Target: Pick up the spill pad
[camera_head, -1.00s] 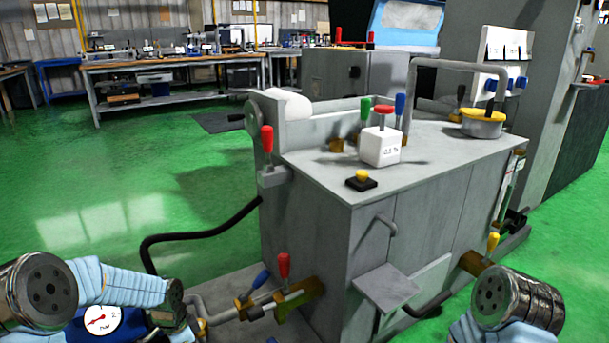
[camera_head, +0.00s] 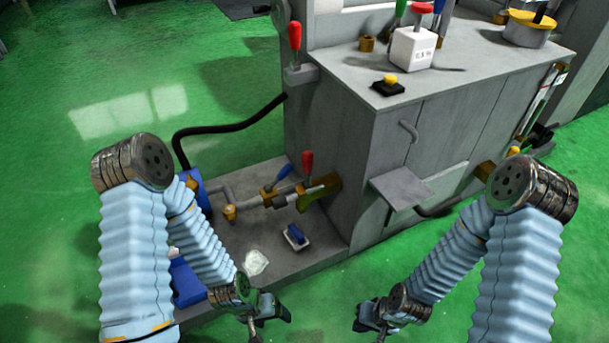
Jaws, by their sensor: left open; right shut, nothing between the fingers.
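A small white, crumpled-looking patch (camera_head: 256,262), which looks like the spill pad, lies flat on the grey base plate (camera_head: 320,258) left of the machine cabinet. A small blue-and-white item (camera_head: 295,237) lies to its right on the same plate. My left gripper (camera_head: 262,328) is open, low in the picture, just below the white patch and apart from it in the picture. My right gripper (camera_head: 370,328) is shut and empty, further right over the green floor. The tips of both grippers are small and partly dark.
The grey cabinet (camera_head: 430,120) stands behind, with a small shelf (camera_head: 400,188) jutting from its front. Pipes with red and blue valve levers (camera_head: 290,180) run above the plate's back. A black hose (camera_head: 225,130) curves at the left. Green floor is free in front.

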